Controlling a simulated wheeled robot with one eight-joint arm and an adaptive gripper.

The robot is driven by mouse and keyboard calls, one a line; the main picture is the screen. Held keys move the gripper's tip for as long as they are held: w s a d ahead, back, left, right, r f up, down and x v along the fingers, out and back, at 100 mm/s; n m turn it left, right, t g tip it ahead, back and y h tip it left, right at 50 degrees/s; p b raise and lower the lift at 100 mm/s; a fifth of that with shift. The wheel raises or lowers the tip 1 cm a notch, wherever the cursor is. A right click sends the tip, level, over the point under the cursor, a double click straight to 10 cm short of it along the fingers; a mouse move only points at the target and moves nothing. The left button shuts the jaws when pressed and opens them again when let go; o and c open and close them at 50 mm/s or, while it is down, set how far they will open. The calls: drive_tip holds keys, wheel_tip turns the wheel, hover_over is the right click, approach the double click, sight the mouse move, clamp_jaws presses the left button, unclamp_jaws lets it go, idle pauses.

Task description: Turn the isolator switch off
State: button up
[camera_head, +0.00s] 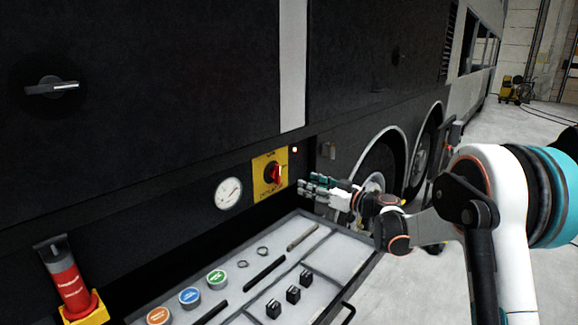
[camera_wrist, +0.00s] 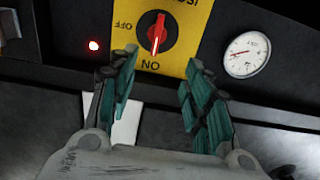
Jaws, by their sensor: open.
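The isolator switch, a red knob (camera_head: 275,174) on a yellow plate (camera_head: 262,184), is on the dark coach side. In the wrist view the red knob (camera_wrist: 157,33) stands nearly upright in the picture, in line with the upside-down ON label (camera_wrist: 150,65). The OFF label (camera_wrist: 122,27) is to its left. My gripper (camera_head: 304,187) is just right of the plate in the head view. In the wrist view my gripper (camera_wrist: 163,62) is open and empty, its teal-padded fingers spread below the knob and apart from it.
A round gauge (camera_head: 228,193) is left of the plate, and a small lit red lamp (camera_head: 295,150) is above right. An open tray (camera_head: 320,262) with caps and small parts sticks out below. A red cylinder (camera_head: 68,284) is at lower left.

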sight(280, 172)
drive_tip(key=b+x, duration=0.1)
drive_tip(key=x, duration=0.6)
drive_tip(key=b+x, duration=0.1)
drive_tip(key=x, duration=0.6)
drive_tip(key=shift+w+d, duration=0.2)
drive_tip(key=shift+w, duration=0.1)
drive_tip(key=shift+r, duration=0.1)
drive_tip(key=c, duration=0.9)
